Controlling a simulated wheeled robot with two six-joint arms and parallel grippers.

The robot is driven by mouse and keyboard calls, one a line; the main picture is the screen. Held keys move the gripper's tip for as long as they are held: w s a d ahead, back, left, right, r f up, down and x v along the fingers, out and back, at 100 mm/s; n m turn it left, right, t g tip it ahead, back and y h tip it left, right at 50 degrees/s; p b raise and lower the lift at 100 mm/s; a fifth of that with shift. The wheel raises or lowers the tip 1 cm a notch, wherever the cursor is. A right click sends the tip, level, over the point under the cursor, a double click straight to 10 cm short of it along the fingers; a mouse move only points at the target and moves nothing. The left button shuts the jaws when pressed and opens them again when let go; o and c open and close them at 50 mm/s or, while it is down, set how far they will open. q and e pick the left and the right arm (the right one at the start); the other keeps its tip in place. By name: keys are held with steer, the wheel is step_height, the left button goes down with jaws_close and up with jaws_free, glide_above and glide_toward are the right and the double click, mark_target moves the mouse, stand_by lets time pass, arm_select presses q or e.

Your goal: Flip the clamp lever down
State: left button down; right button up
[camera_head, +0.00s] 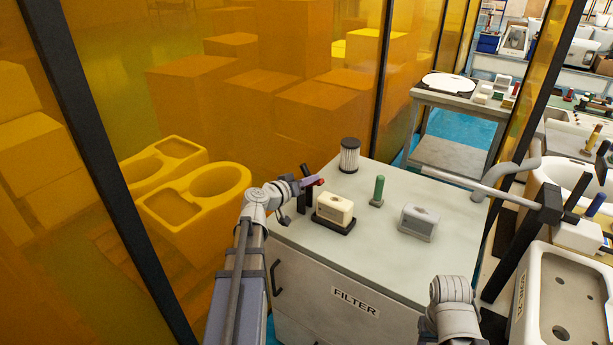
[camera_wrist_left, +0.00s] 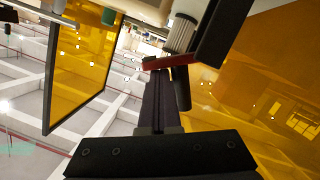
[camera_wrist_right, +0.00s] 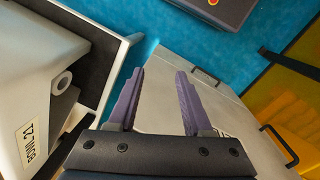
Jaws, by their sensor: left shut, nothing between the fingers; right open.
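The clamp stands on the grey cabinet top at the front left, with a black upright post and a red-tipped lever (camera_head: 320,182). Its black base holds a cream block (camera_head: 334,204). My left gripper (camera_head: 308,181) is shut and empty at the lever, at the top of the post. In the left wrist view its closed purple fingers (camera_wrist_left: 160,82) end at the red part of the lever (camera_wrist_left: 180,61); I cannot tell whether they touch. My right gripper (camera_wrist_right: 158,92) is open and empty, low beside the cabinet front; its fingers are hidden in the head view.
On the cabinet (camera_head: 440,165) stand a pleated filter (camera_head: 349,156), a green-handled pin (camera_head: 378,189) and a grey-white block (camera_head: 416,222). Amber panels close off the left. A grey pipe (camera_head: 475,184) and a white basin (camera_head: 560,305) lie to the right.

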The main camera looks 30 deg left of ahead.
arm_select(q)
steer(key=d+f+m, duration=0.1)
steer(key=f+m+y+b, duration=0.1)
steer(key=m, duration=0.1)
steer(key=shift+d, duration=0.4)
arm_select(e)
steer(key=shift+f, duration=0.8)
arm_select(q)
steer(key=shift+f+b, duration=0.15)
steer(key=shift+b, duration=0.2)
steer(key=shift+s+d, duration=0.1)
